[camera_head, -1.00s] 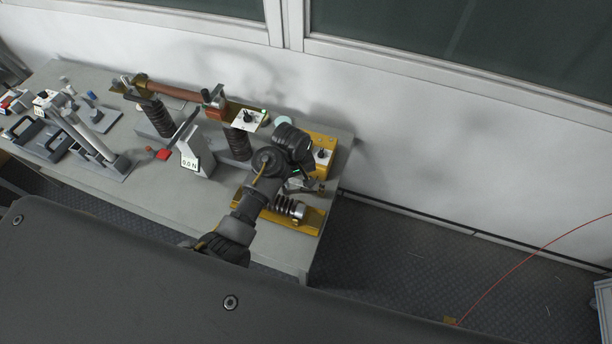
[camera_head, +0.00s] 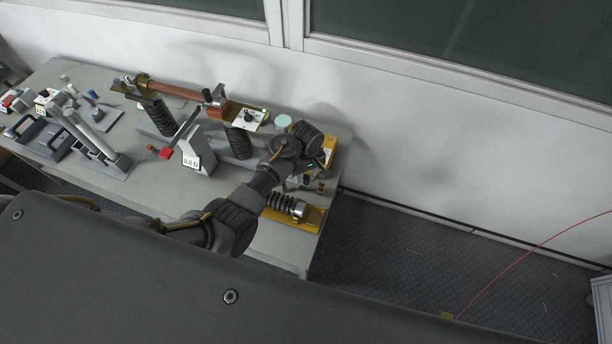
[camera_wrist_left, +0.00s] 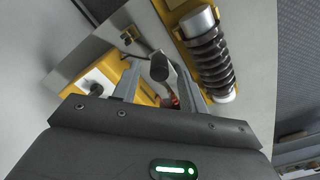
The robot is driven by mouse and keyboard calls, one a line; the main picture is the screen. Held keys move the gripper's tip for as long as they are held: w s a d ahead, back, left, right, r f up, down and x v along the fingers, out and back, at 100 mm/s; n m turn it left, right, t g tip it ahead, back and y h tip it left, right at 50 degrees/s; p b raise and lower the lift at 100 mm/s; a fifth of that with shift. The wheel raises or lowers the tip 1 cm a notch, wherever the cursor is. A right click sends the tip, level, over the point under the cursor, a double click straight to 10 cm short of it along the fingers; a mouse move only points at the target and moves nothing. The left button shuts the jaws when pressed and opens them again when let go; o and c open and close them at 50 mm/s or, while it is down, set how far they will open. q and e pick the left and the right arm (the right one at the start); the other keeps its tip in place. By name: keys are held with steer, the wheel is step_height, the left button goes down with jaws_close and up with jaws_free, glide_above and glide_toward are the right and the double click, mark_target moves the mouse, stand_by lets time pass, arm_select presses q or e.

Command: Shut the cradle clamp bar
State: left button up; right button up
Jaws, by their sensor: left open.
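My left gripper (camera_head: 312,184) is over the right end of the bench, just behind a yellow-based stand holding a dark ribbed part (camera_head: 285,204). In the left wrist view its two fingers (camera_wrist_left: 160,88) are spread apart. A grey, round-ended bar or handle (camera_wrist_left: 160,68) shows between the fingers; I cannot tell whether they touch it. It may be the clamp bar, but its hinge and latch are not clear. The ribbed part with a metal end cap (camera_wrist_left: 207,52) lies to the right of the fingers. A yellow box (camera_wrist_left: 93,87) is to their left. My right gripper is not in view.
A copper-coloured tube (camera_head: 180,89) rests on dark ribbed posts at the bench's back. A white force display (camera_head: 193,157) stands left of my arm. Grey fixtures (camera_head: 90,135) fill the left side. The bench's right edge is close to my gripper.

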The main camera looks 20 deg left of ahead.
arm_select(q)
steer(key=shift+f, duration=1)
jaws_close()
